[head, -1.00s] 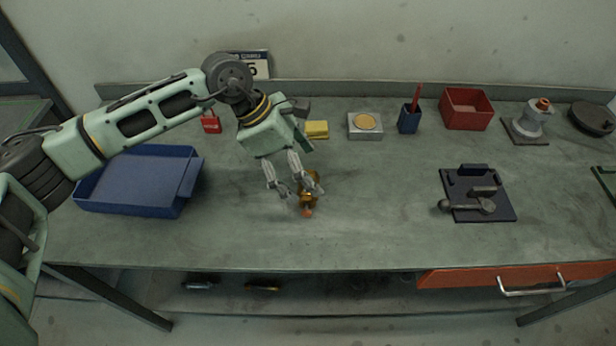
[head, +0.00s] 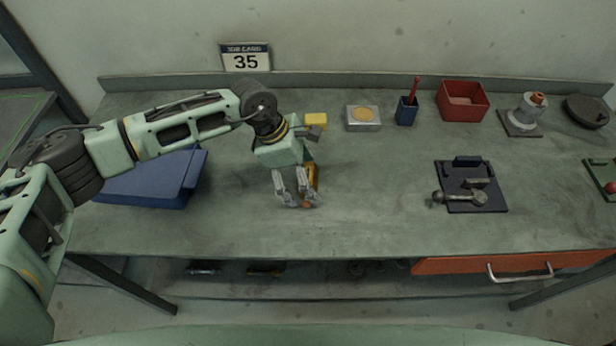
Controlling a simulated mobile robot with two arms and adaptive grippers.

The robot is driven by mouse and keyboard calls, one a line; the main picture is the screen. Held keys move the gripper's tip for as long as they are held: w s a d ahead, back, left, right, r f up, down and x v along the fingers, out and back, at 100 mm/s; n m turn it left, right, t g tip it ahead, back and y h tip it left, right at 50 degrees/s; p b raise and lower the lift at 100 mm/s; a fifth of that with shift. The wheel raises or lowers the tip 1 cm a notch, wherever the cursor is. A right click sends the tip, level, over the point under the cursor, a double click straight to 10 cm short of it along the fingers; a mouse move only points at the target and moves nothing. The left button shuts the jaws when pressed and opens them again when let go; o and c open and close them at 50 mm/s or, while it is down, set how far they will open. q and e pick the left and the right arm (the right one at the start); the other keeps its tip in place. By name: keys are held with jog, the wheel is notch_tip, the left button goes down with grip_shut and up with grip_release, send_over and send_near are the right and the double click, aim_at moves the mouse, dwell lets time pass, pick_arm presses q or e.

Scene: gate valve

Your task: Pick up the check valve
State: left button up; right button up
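The check valve (head: 313,176) looks like a small brass body with an orange-red end. It lies on the workbench left of the middle, partly hidden behind my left gripper's right-hand finger. My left gripper (head: 303,203) points down at it, with its two fingers apart and their tips low near the bench. The orange-red end shows between the fingertips. I cannot tell whether a finger touches the valve. My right gripper is not in view.
A blue tray (head: 142,190) lies left, partly behind my arm. A yellow block (head: 316,122), a grey box (head: 363,117), a blue holder (head: 405,111) and a red bin (head: 463,101) stand along the back. A dark plate (head: 487,205) with metal parts lies right. The bench's middle is clear.

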aim_at(312, 175)
pick_arm(q)
jog(key=shift+c, duration=0.7)
jog(key=shift+r, duration=0.1)
jog(key=c, duration=1.2)
jog(key=shift+c, duration=0.2)
jog(key=shift+r+b, duration=0.35)
jog(key=shift+r, duration=0.15)
notch_tip(312, 175, up, 2)
jog(key=shift+w+r+b, duration=0.1)
jog(key=shift+r+b, duration=0.15)
jog(key=shift+b, duration=0.45)
jog(key=s+d+r+b, duration=0.4)
jog(key=s+d+r, duration=0.2)
jog(key=d, duration=0.4)
jog(key=shift+r, duration=0.75)
